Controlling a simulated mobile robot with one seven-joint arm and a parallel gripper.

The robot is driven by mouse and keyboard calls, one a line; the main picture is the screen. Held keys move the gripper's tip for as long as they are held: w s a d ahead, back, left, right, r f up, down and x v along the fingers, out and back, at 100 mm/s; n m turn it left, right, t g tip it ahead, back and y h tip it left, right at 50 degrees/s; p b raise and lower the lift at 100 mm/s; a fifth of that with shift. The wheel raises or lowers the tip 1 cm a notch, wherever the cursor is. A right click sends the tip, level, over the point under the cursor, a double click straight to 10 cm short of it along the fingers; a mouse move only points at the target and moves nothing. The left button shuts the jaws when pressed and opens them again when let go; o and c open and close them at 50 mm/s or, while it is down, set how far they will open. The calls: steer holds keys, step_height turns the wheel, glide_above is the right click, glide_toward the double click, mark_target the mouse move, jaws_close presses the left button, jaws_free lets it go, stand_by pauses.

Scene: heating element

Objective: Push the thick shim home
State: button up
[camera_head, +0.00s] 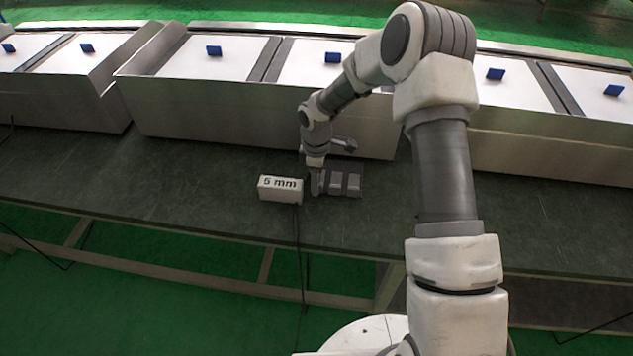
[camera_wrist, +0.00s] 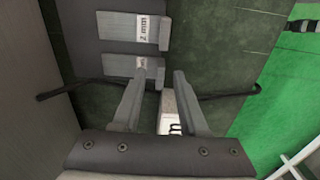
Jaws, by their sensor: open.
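A dark holder with light grey shims (camera_head: 345,181) lies on the bench just right of my gripper (camera_head: 316,188). In the wrist view one shim (camera_wrist: 118,26) carries a label reading 2 mm. A second shim (camera_wrist: 118,65) sits below it, its label partly hidden by a finger. I cannot tell from the frames which shim is the thick one. A white block (camera_head: 280,189) marked 5 mm stands left of my gripper. It shows partly beyond the fingers in the wrist view (camera_wrist: 169,110). My gripper is open, its fingers apart, low beside the holder; contact is unclear.
Metal housings (camera_head: 240,115) with white lids and blue knobs line the back of the dark green bench (camera_head: 200,165). A black cable (camera_head: 298,240) hangs over the front edge near the white block. The bench is clear on the left.

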jaws_close()
stand_by(1.4)
